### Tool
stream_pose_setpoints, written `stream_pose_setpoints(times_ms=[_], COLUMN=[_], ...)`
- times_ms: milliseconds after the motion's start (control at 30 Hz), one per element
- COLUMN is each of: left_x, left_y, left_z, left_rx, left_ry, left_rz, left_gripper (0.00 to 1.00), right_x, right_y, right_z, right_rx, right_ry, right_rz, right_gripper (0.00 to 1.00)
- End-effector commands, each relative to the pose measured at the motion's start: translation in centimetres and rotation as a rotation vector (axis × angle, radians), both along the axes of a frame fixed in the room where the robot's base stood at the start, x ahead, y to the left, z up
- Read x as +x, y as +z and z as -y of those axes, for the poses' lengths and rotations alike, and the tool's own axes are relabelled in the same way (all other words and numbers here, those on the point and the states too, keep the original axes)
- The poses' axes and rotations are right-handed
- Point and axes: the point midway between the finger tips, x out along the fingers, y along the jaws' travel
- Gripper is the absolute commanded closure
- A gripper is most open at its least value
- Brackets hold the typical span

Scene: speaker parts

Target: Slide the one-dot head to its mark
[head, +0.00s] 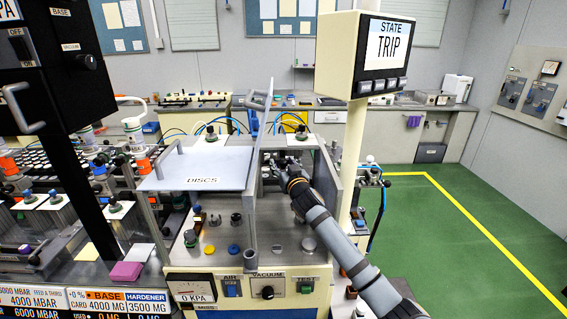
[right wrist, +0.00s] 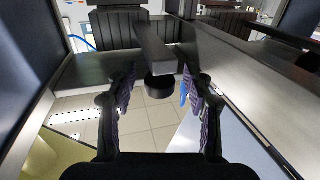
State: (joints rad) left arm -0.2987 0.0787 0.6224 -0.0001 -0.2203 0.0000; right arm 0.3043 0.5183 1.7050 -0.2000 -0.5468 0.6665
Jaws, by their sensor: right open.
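My right gripper (head: 282,168) reaches into the open metal frame of the central machine. In the right wrist view its two ridged dark fingers (right wrist: 161,104) stand apart, open. A short dark cylinder (right wrist: 160,87) hangs under a grey bar (right wrist: 155,50), between and just beyond the fingers, with visible gaps on both sides. It may be a head, but no dots or mark can be read on it. In the head view the gripper and frame hide this spot. My left gripper is not in view.
A pale plate labelled DISCS (head: 200,181) lies left of the frame. A display reading TRIP (head: 388,45) stands on a post (head: 352,165) close to my right arm. Knobs and buttons crowd the machine top (head: 282,238). Green floor (head: 440,230) at the right is clear.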

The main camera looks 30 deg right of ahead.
Motion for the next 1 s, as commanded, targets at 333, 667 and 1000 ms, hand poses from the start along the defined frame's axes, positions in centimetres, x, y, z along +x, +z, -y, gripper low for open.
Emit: stream_pose_setpoints(times_ms=[333, 667, 1000], left_x=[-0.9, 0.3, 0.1], left_y=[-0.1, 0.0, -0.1], left_z=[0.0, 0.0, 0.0], left_rx=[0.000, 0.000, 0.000], left_ry=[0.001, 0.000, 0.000], left_rz=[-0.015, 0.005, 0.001], left_gripper=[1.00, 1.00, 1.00], right_x=[0.0, -0.1, -0.1], right_y=[0.0, 0.0, 0.0], right_z=[0.0, 0.0, 0.0], right_rx=[0.000, 0.000, 0.000], right_ry=[0.000, 0.000, 0.000], right_rz=[0.000, 0.000, 0.000], right_gripper=[0.75, 1.00, 1.00])
